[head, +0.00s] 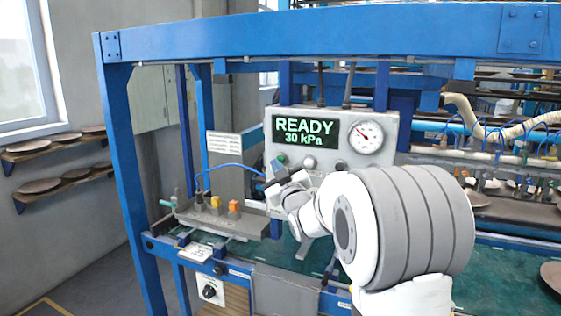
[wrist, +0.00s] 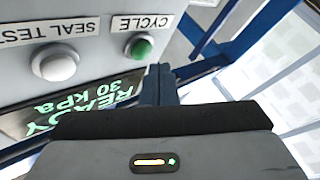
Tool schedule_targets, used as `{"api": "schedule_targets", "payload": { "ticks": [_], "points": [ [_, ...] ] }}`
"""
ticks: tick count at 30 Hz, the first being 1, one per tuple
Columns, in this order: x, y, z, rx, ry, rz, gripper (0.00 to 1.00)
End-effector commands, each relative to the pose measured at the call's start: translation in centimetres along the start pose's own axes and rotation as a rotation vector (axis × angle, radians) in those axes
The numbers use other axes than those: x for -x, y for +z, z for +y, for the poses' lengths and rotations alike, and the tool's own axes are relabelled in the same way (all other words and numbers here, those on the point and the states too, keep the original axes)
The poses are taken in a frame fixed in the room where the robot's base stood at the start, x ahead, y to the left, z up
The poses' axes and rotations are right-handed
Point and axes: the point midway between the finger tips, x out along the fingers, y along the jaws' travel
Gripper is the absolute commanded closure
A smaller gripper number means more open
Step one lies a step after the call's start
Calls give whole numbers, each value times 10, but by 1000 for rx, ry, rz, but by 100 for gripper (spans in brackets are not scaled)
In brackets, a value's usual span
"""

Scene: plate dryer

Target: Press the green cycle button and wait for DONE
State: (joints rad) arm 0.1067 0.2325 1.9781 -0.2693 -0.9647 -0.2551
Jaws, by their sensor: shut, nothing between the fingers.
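The green cycle button (wrist: 141,46) is on the grey control panel (wrist: 70,20), under a CYCLE label, in the upside-down wrist view. It also shows small in the head view (head: 281,158). My gripper (wrist: 158,70) is shut and empty, its fingertips just right of and below the green button in the wrist view. I cannot tell how far they are from the panel face. The display (head: 304,129) reads READY and 30 kPa. In the head view my gripper (head: 272,176) is just below the green button.
A white button (wrist: 55,62) labelled SEAL TEST is beside the green one. A round gauge (head: 366,137) is right of the display. A valve block with orange parts (head: 233,206) is left of my gripper. Blue frame posts (head: 128,180) stand around the machine.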

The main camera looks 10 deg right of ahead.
Motion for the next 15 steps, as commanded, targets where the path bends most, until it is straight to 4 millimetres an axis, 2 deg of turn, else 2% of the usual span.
{"api": "schedule_targets", "payload": {
  "ticks": [15],
  "points": [
    [-7, 6, 4, 1, 0, 0, 100]
  ]
}}
